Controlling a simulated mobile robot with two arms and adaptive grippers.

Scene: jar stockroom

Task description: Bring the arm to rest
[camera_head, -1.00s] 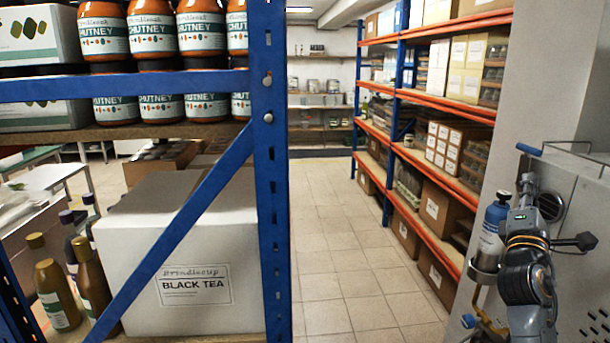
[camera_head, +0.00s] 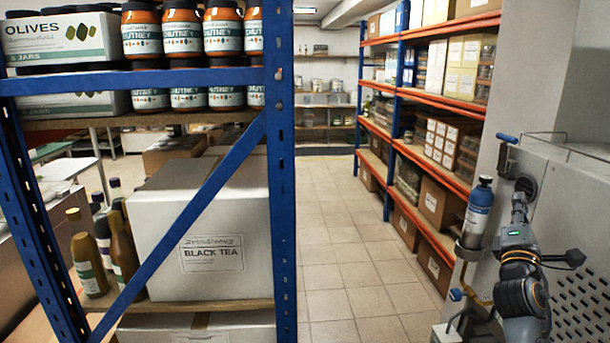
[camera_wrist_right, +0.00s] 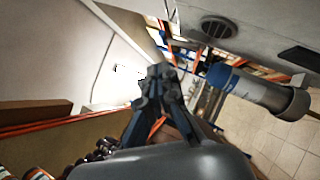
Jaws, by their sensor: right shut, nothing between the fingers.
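My right arm reaches up from the lower right of the head view. Its gripper (camera_head: 519,208) is at the far end, small and pointing away, in front of a grey panelled housing and right of a blue-topped cylinder (camera_head: 478,212). In the right wrist view the gripper (camera_wrist_right: 158,78) has its dark fingers together with nothing between them. The cylinder also shows there (camera_wrist_right: 258,92), to the right of the fingers and apart from them. My left gripper is not in view.
A blue-framed rack (camera_head: 283,200) stands close at left with chutney jars (camera_head: 182,30), bottles (camera_head: 90,263) and a Black Tea box (camera_head: 205,250). An orange-beamed rack (camera_head: 432,165) lines the right. The tiled aisle (camera_head: 340,250) between is clear. The grey housing (camera_head: 585,190) is close to my right arm.

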